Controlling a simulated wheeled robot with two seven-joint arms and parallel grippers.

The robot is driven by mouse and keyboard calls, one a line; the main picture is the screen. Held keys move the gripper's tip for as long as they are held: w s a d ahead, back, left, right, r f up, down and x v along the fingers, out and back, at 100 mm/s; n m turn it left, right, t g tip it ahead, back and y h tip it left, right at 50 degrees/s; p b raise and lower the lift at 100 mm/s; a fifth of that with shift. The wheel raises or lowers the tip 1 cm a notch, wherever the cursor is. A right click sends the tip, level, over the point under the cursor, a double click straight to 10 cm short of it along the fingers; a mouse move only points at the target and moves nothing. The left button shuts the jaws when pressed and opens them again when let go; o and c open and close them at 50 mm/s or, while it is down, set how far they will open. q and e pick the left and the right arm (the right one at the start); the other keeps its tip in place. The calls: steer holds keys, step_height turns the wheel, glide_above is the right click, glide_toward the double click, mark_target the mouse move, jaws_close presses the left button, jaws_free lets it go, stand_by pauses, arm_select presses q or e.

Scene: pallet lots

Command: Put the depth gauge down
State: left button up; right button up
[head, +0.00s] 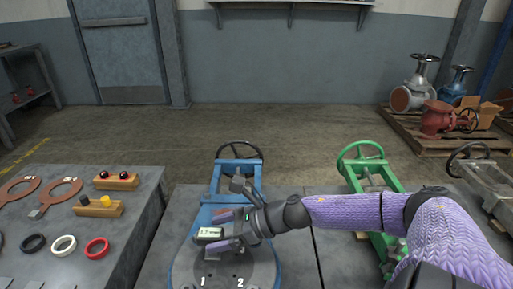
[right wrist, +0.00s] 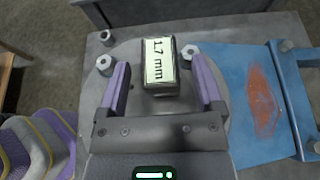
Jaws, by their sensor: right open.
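The depth gauge (head: 210,233) is a small dark block with a pale display, which reads 1.7 mm in the right wrist view (right wrist: 160,65). It appears to rest on the round grey face (head: 225,270) at the near end of the blue valve (head: 233,176), near the marks 1 and 2. My right gripper (head: 222,231) is open around the gauge. In the right wrist view its two purple fingers stand on either side of the gauge, with gaps visible. My left gripper is not in view.
A grey table (head: 140,220) at left holds red rings, wooden blocks with knobs and small black, white and red rings. A green valve (head: 370,180) stands to the right, partly behind my arm. Bolts or nuts (right wrist: 190,51) sit around the grey face. A pallet (head: 450,139) with valves is farther back.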

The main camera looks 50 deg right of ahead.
arm_select(q)
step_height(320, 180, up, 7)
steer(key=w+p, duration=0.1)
steer(key=p, duration=0.5)
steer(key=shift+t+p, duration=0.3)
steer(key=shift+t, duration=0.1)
arm_select(e)
steer(key=v, duration=0.9)
steer(key=shift+s+d, duration=0.25)
steer(key=shift+s, duration=0.05)
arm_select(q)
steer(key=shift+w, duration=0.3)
